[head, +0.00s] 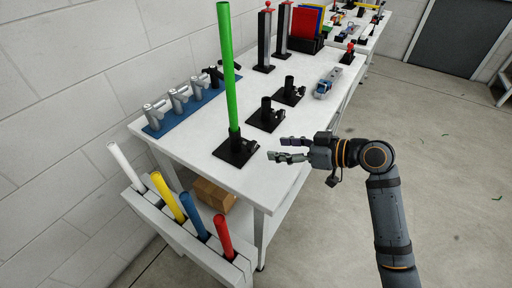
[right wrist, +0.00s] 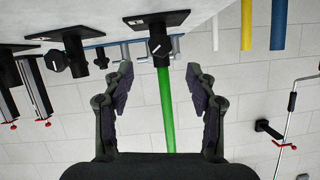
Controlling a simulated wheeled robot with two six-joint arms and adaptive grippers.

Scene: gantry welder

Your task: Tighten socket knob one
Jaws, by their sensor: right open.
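A green tube (head: 227,70) stands upright in the nearest black socket (head: 236,150) on the white table. The socket's small black knob (head: 251,147) sits on its right side, facing my right gripper (head: 278,149). That gripper is open and empty, just right of the knob and apart from it. In the right wrist view, which is upside down, the knob (right wrist: 157,46) with a pale mark shows ahead between the open fingers (right wrist: 158,85). The green tube (right wrist: 166,110) runs down behind it. My left gripper is not in view.
Two empty black sockets (head: 266,115) (head: 291,90) stand farther along the table (head: 205,140). A blue rack (head: 185,108) with grey tools lies along the wall side. A front rack (head: 180,232) holds white, yellow, blue and red tubes. Open floor lies to the right.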

